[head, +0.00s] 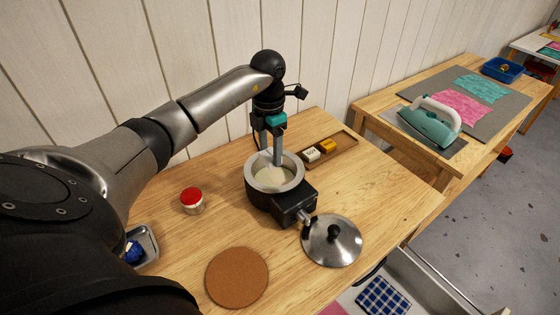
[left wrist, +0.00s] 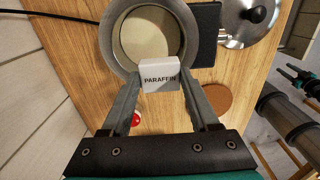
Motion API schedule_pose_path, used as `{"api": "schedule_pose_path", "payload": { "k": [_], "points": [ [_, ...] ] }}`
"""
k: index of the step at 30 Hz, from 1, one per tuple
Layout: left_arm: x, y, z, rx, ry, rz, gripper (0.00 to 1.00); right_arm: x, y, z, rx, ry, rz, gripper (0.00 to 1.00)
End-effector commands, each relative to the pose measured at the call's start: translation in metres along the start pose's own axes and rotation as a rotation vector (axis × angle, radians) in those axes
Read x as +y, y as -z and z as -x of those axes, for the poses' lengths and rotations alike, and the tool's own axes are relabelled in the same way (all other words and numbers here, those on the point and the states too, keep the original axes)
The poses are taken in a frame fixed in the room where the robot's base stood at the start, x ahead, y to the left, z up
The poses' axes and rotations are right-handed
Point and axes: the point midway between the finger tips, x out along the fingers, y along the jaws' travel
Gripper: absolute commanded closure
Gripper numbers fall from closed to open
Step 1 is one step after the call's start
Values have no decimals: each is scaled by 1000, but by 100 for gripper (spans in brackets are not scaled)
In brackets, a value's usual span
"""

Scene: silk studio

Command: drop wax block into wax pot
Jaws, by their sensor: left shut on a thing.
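A white wax block (left wrist: 160,76) marked PARAFFIN is between the fingers of my left gripper (left wrist: 161,86) in the left wrist view. The gripper is shut on it. In the head view my left gripper (head: 278,152) points down over the round grey wax pot (head: 250,190), and the block cannot be told apart from the pale inside of the pot. In the left wrist view the block overlaps the near rim of the pot (left wrist: 113,50); its height above the pot is unclear. What looks like my right gripper (left wrist: 298,80) is at the right edge, too small to read.
A wooden tray (head: 344,142) with a white and a yellow block lies behind the pot. A steel lid (head: 325,250), a cork mat (head: 236,277), a red-topped jar (head: 192,201) and a metal tray (head: 148,240) surround it. An iron (head: 431,122) stands on the other table.

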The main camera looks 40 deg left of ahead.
Motion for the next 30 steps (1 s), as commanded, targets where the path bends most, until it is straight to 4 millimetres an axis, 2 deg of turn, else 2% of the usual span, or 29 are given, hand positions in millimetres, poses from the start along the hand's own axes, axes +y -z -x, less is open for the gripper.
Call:
{"api": "schedule_pose_path", "payload": {
  "k": [5,14,22,30],
  "points": [
    [11,-8,0,-1,-2,-2,93,0,3,-2,-13,-7,-2,50],
    [6,-4,-19,-3,-4,-4,93,6,-21,-18,-38,-12,-6,50],
    [7,-5,-50,-3,-3,-3,93,6,-19,-43,-33,-14,-5,50],
    [8,-6,-58,-3,-5,-4,93,5,-14,-49,-25,-12,-1,50]
  ]
}}
